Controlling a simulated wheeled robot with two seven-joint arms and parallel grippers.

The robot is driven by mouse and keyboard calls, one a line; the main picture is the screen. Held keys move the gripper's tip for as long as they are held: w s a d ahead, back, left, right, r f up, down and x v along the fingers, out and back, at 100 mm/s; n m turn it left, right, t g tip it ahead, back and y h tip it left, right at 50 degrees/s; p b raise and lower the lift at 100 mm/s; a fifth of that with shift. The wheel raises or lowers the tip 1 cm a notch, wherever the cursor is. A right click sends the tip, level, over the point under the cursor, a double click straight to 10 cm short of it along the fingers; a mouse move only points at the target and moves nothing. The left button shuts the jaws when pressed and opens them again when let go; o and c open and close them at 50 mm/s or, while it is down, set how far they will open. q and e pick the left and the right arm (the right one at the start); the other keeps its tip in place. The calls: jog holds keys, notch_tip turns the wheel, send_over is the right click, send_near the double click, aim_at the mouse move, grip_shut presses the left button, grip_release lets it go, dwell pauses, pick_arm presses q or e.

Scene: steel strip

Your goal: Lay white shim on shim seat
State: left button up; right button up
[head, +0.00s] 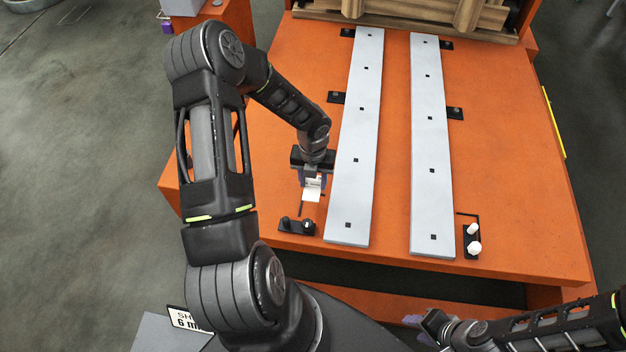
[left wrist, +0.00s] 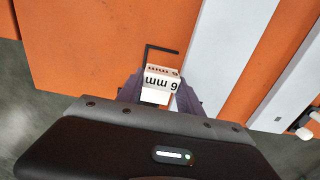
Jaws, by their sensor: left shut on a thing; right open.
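My left gripper (head: 312,182) is shut on the white shim (head: 312,194), just left of the left steel strip near the table's front. In the left wrist view the shim (left wrist: 160,78), printed "6 mm", sits between the purple fingers. A black L-shaped mark (left wrist: 147,54) on the orange table, seemingly the shim seat's corner, shows just beyond the shim; the gripper and shim hide part of the area. Whether the shim touches the table I cannot tell. My right gripper (head: 432,326) is open and empty at the bottom of the head view, away from the table top.
Two long grey strips (head: 356,130) (head: 432,140) lie on the orange table (head: 520,130). A black block with dark knobs (head: 297,227) is in front of the shim; one with white knobs (head: 472,241) is at right. Timber (head: 420,12) lies at the back.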

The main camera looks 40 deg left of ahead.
pick_arm(q)
jog(key=shift+r, duration=0.1)
jog(key=shift+w+a+f, duration=0.1)
jog(key=shift+f, duration=0.1)
notch_tip(320, 180, down, 5)
jog(key=b, duration=0.3)
jog(key=shift+f+b, duration=1.1)
jog(key=shift+f, duration=0.3)
jog(key=shift+f+b, duration=0.3)
jog(key=shift+f, duration=0.1)
